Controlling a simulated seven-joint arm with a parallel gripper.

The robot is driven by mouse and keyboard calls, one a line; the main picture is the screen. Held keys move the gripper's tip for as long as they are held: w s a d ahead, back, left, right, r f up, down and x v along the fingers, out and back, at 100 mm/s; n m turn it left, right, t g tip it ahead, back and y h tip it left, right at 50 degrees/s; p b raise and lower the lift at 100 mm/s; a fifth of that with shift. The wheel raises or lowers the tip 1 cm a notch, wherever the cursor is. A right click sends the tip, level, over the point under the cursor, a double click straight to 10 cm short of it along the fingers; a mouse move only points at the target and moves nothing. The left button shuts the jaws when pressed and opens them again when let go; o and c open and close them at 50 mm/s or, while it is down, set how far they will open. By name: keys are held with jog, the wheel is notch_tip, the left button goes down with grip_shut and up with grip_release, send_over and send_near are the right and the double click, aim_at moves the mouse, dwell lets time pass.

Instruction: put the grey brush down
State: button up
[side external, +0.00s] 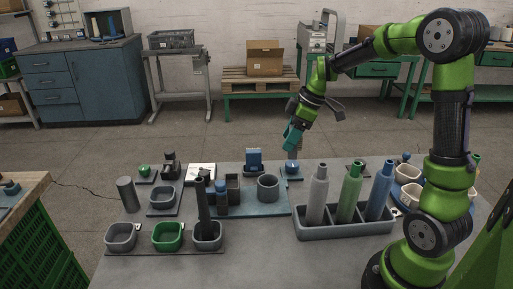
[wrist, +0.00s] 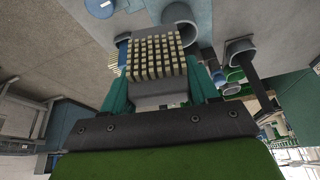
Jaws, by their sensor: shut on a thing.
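The grey brush (wrist: 160,98) is between the two teal fingers of my gripper (wrist: 160,95) in the wrist view. Its block of pale bristle tufts (wrist: 155,57) faces the camera. In the side view my gripper (side external: 292,138) is shut on the brush and held above the far edge of the grey table (side external: 255,265). The brush itself is hard to make out there.
A grey cup (side external: 268,187) stands on a blue mat (side external: 262,208) nearby. A grey rack (side external: 345,229) with tall grey, green and blue bottles stands to the right. Small bins (side external: 121,236) stand at left. The front middle is clear.

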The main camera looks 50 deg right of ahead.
jog(key=s+f+n, duration=0.1)
jog(key=s+f, duration=0.2)
jog(key=s, duration=0.3)
jog(key=shift+n, duration=0.5)
jog(key=f, duration=1)
jog(key=shift+d+f, duration=0.1)
jog(key=shift+d, duration=0.2)
jog(key=shift+f, duration=0.15)
jog(key=o, duration=1.1)
jog(key=shift+c, duration=0.2)
jog(key=v, duration=1.2)
jog(key=shift+w+d, duration=0.2)
